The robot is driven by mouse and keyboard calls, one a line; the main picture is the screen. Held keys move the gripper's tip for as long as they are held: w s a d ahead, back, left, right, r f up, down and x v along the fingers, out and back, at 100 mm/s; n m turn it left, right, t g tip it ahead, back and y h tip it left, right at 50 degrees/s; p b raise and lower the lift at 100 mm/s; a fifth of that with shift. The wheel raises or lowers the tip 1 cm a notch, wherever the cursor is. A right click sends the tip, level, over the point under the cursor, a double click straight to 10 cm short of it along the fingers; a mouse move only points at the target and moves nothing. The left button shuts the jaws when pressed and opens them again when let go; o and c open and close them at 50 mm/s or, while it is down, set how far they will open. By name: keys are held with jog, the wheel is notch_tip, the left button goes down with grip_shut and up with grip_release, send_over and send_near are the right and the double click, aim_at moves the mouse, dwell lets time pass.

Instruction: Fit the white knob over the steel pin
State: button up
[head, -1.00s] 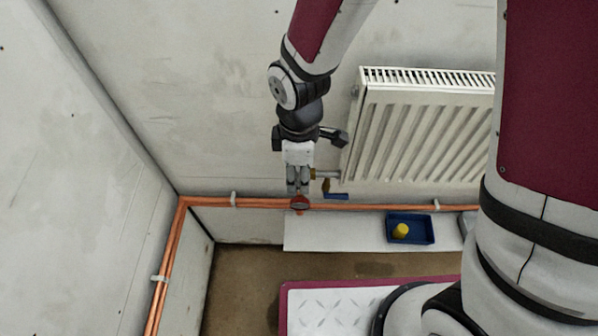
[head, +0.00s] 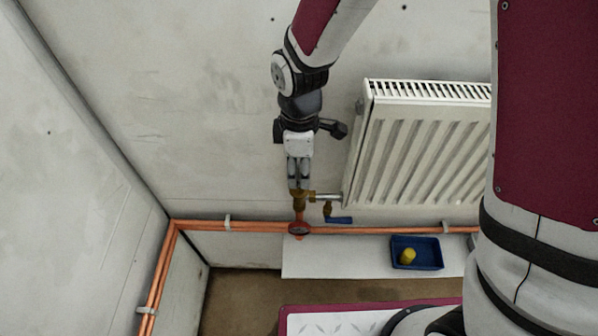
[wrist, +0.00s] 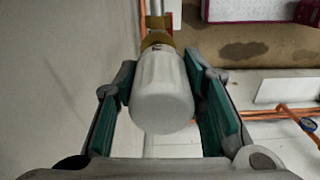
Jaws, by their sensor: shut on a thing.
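The white knob (wrist: 162,95) is between the green-padded fingers of my gripper (wrist: 168,90) in the wrist view. My gripper (head: 299,182) is shut on it, directly above the brass valve (head: 299,200) beside the radiator in the head view. The brass valve (wrist: 155,42) also shows just beyond the knob's far end in the wrist view. The steel pin is not visible; the knob and brass hide that spot. I cannot tell whether the knob touches the valve or sits over the pin.
The white radiator (head: 415,150) stands right of my gripper. A blue-handled valve (head: 338,220) sits below it. A white shelf (head: 335,258) bears a blue tray (head: 432,265) with a yellow piece (head: 408,256).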

jog(key=shift+w+f+b, duration=0.15)
jog(key=shift+f+b, duration=0.15)
jog(key=shift+f, duration=0.45)
jog(key=shift+f+b, duration=0.7)
jog(key=shift+f, duration=0.85)
dwell(1.2)
jog(key=o, duration=1.8)
jog(key=shift+r, duration=0.15)
jog(key=shift+r+p, duration=2.65)
jog(key=shift+r, duration=1.6)
